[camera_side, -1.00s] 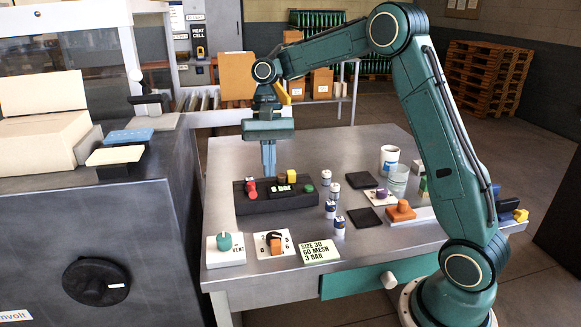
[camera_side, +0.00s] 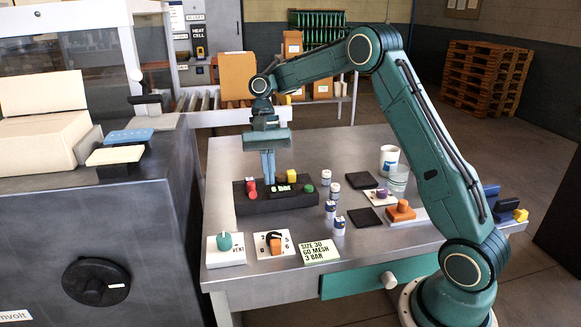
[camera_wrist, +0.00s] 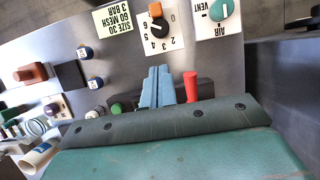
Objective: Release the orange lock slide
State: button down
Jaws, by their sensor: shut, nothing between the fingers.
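My gripper (camera_side: 268,181) points down with its two blue fingers together and empty, over the black control block (camera_side: 250,206). In the wrist view the closed fingertips (camera_wrist: 158,69) lie just left of a red cylinder (camera_wrist: 191,87) and hide part of the block. A small orange-yellow piece (camera_side: 291,173) shows on the block's rear, just right of the fingers. I cannot tell whether the fingers touch it. Another orange block (camera_side: 401,208) sits on a plate far to the right, apart from my gripper; it also shows in the wrist view (camera_wrist: 31,73).
The block carries a red button (camera_side: 250,188) and a green button (camera_side: 307,188). An orange-and-black dial (camera_side: 275,243), a green vent knob (camera_side: 223,241) and a note card (camera_side: 319,251) lie in front. Several small vials (camera_side: 331,208) stand at right. The table's rear left is clear.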

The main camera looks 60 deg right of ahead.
aim_at(278, 242)
jog(key=shift+a+f, duration=0.1)
jog(key=x, duration=1)
jog(key=shift+s, duration=0.1)
jog(key=shift+s+a, duration=1.25)
jog(key=shift+a, duration=0.05)
jog(key=shift+s, duration=0.1)
jog(key=shift+s+a, duration=0.9)
jog(key=shift+a, duration=0.1)
